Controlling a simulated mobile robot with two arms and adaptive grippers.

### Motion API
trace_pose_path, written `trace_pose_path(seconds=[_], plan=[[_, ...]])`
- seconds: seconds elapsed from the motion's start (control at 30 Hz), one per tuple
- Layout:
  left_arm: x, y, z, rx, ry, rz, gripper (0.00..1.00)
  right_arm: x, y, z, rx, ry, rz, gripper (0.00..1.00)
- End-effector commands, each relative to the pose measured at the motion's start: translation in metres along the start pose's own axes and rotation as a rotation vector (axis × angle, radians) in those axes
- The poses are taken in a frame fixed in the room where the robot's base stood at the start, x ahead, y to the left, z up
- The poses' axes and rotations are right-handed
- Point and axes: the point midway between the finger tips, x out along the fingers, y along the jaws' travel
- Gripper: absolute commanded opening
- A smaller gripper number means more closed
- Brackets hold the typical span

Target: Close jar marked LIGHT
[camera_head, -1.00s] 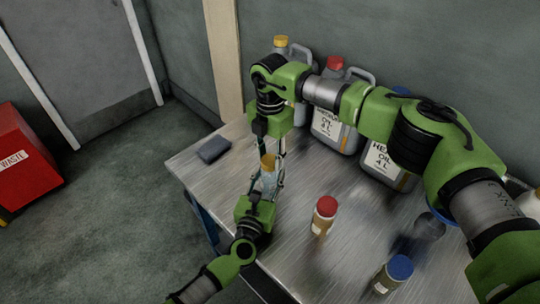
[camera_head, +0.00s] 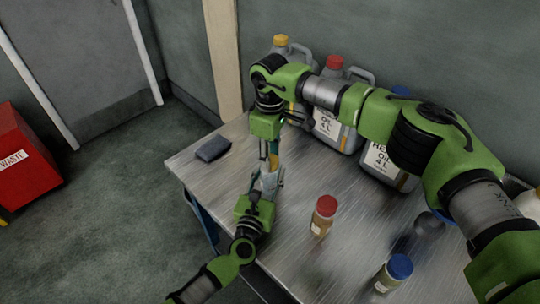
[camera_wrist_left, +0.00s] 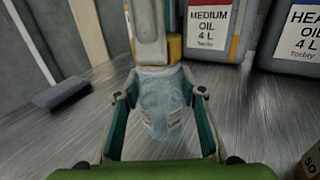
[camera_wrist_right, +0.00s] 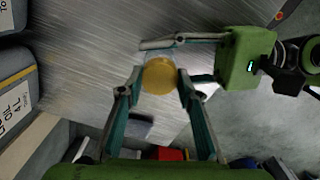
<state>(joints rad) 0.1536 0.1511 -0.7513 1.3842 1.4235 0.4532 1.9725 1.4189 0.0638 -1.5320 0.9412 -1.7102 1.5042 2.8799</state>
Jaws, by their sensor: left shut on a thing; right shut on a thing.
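A clear jar (camera_head: 268,182) stands upright near the table's left front side, with a yellow lid (camera_head: 273,161) at its top. My left gripper (camera_head: 266,186) is shut around the jar's body; the left wrist view shows the jar (camera_wrist_left: 160,100) between its fingers, its label unreadable. My right gripper (camera_head: 272,154) reaches down from above and is shut on the yellow lid. The right wrist view shows the lid (camera_wrist_right: 160,75) between its fingertips. The right fingers partly hide the lid in the head view. I cannot tell how tightly the lid sits on the jar.
A red-capped jar (camera_head: 324,216) and a blue-capped jar (camera_head: 393,274) stand to the right. Large oil canisters (camera_head: 331,132) line the back by the wall. A red waste bin (camera_head: 22,165) stands on the floor.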

Motion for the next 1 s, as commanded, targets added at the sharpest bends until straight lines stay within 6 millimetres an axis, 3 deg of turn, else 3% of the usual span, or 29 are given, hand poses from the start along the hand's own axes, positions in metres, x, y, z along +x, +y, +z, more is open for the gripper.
trace_pose_path(seconds=[0.1,0.13,0.17,0.2,0.57,0.9,1.0], plan=[[-0.001,-0.001,-0.001,0.0,0.003,-0.002,0.0,-0.001,0.001,-0.001,0.0,0.002,0.003,0.25],[-0.001,-0.001,-0.001,0.0,0.003,-0.002,0.0,-0.001,0.001,-0.001,-0.001,0.002,0.003,0.4],[-0.001,-0.001,-0.001,0.0,0.003,-0.002,0.0,-0.001,0.001,0.0,-0.001,0.002,0.003,0.48],[-0.001,-0.001,-0.001,0.0,0.003,-0.002,0.0,-0.001,0.001,0.0,-0.001,0.002,0.002,0.49],[-0.001,-0.001,-0.001,0.0,0.002,-0.001,0.0,-0.003,0.001,0.0,-0.002,0.001,0.002,0.49],[0.0,0.0,-0.001,0.0,0.001,0.0,0.0,-0.042,0.001,-0.001,-0.003,0.002,0.002,0.49],[0.0,0.0,-0.001,0.0,0.001,0.0,0.0,-0.046,0.0,0.0,-0.002,0.0,0.001,0.49]])
